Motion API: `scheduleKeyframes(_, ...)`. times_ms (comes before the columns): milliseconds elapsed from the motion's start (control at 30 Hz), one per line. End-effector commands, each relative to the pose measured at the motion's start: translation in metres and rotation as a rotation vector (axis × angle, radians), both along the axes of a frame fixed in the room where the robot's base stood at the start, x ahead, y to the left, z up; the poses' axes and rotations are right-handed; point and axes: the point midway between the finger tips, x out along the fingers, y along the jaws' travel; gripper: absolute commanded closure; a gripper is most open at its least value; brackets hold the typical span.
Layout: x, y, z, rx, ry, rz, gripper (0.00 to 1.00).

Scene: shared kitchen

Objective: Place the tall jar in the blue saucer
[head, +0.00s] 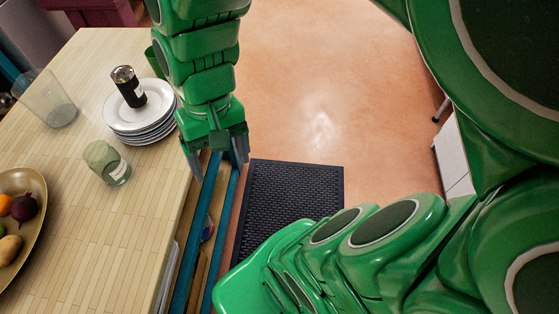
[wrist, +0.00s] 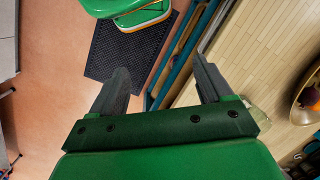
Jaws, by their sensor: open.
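I see no blue saucer in either view. My gripper (head: 214,163) is open and empty, pointing down just past the table's right edge, to the right of the plates. In the wrist view my gripper (wrist: 163,72) has its fingers apart over the floor and table edge, with nothing between them.
The table (head: 100,220) also holds a clear glass (head: 50,100), a greenish glass (head: 108,163) and a gold fruit bowl (head: 38,232). A green cup (head: 154,62) stands behind the plates. A black mat (head: 285,200) lies on the floor.

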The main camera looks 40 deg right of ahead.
Motion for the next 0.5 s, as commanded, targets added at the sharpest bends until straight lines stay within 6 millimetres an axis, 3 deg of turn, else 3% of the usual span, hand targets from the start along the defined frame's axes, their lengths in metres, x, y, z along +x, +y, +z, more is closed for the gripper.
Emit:
scheduleKeyframes(200,-0.038,-0.024,-0.006,-0.088,-0.015,0.107,0.21)
scheduleKeyframes(500,-0.046,-0.028,-0.008,-0.104,-0.016,0.140,0.21)
